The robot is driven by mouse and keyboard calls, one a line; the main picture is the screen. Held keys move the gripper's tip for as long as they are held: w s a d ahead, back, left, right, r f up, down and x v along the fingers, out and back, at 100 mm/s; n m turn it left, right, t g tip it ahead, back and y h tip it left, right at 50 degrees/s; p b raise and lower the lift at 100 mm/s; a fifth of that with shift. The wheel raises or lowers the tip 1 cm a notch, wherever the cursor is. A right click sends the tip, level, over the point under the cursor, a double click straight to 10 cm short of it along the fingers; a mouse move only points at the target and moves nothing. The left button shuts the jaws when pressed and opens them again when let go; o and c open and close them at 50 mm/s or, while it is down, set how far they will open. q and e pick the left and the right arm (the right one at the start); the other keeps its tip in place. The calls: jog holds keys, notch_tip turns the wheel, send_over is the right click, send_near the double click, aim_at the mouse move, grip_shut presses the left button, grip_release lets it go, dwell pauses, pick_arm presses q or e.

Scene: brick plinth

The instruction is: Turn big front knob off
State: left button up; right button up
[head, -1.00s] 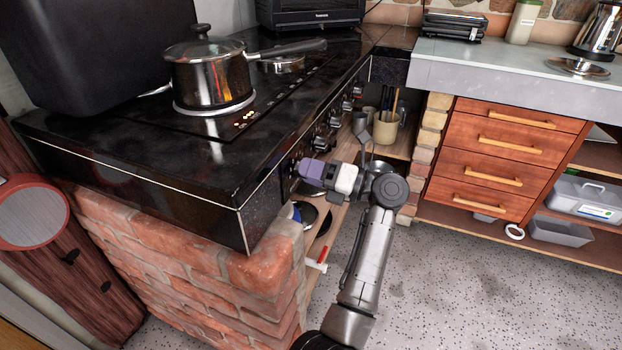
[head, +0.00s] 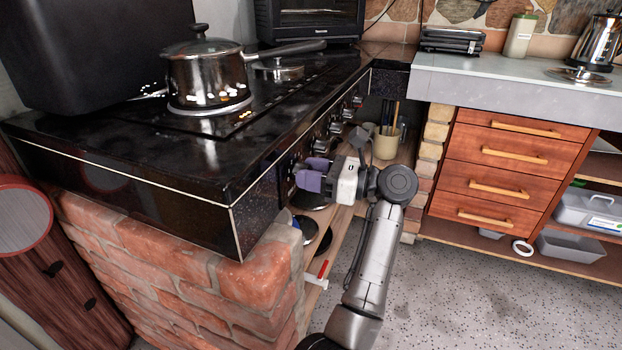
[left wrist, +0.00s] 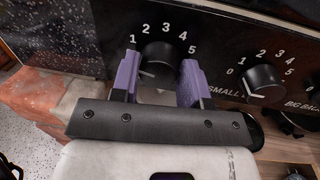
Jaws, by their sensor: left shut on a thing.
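The stove's front panel carries a row of black knobs. The leftmost knob (left wrist: 160,58), with white numbers 1 to 5 around it, sits between the purple fingers of my left gripper (left wrist: 159,66). The gripper is shut on this knob; a pale mark shows at its lower left. The left finger covers where a 0 would be, and the label of this knob is not clearly readable. In the head view, my left gripper (head: 311,174) is at the near end of the panel. The knob there is mostly hidden. My right gripper is not in view.
A second knob (left wrist: 263,82) stands close to the right finger. A pot (head: 207,75) sits on the black stove top (head: 150,150), its handle pointing right. The brick plinth (head: 180,255) is below. An open shelf with a mug (head: 386,146) lies behind my arm.

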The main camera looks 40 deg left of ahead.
pick_arm(q)
jog(key=shift+n, duration=1.1)
jog(key=o, duration=0.9)
jog(key=shift+d, duration=0.1)
